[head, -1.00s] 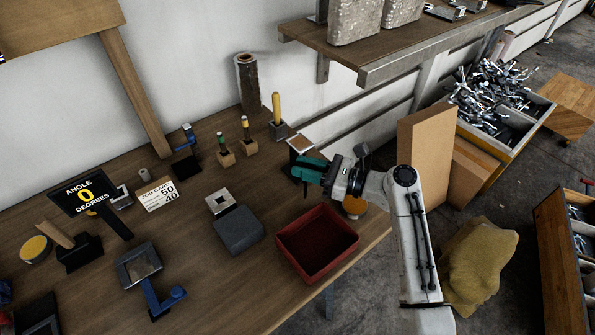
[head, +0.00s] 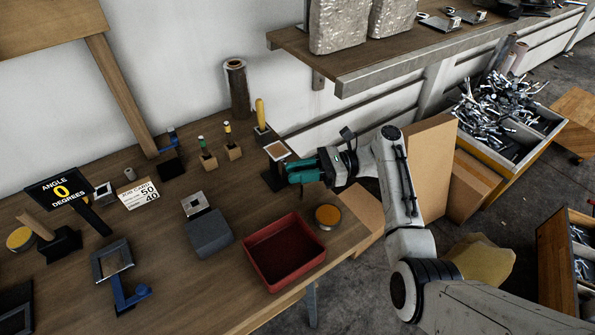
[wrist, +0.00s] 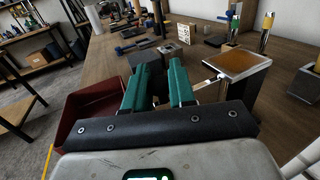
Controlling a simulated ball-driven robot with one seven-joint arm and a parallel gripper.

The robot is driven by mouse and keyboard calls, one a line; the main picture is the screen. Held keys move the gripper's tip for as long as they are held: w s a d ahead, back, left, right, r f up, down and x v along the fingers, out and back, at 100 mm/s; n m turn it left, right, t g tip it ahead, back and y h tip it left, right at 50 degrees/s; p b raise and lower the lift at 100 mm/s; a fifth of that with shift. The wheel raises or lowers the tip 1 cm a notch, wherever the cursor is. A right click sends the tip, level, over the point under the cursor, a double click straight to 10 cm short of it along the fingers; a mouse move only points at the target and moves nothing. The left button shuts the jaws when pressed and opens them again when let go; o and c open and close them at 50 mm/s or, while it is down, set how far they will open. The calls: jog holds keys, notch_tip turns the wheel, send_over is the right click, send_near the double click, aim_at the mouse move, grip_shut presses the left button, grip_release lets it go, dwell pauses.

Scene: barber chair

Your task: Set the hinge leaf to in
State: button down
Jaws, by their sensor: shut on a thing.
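A small stand with a framed brown top plate (head: 277,150) is at the right back of the bench. In the wrist view its plate (wrist: 237,62) is right of my fingers. A thin pale metal piece, seemingly the hinge leaf (wrist: 209,82), reaches from below the plate to the right green finger. My gripper (head: 292,170) is at the stand's right side, jaws level. In the wrist view its two green fingers (wrist: 158,84) are shut on what seems to be this leaf. The fingers hide most of the leaf, so its exact angle cannot be told.
A red tray (head: 285,252) and a round amber-topped piece (head: 328,216) are on the bench just in front of my gripper. Several handled tools stand behind to the left. A sign (head: 62,192) reads "ANGLE 0 DEGREES". A shelf (head: 400,68) overhangs at the back right.

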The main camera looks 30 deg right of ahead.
dwell(0.4)
jog(key=c, duration=1)
grip_release()
jog(key=b+v, duration=0.1)
jog(key=v, duration=1)
jog(key=shift+w+b, duration=0.1)
jog(key=shift+b, duration=0.3)
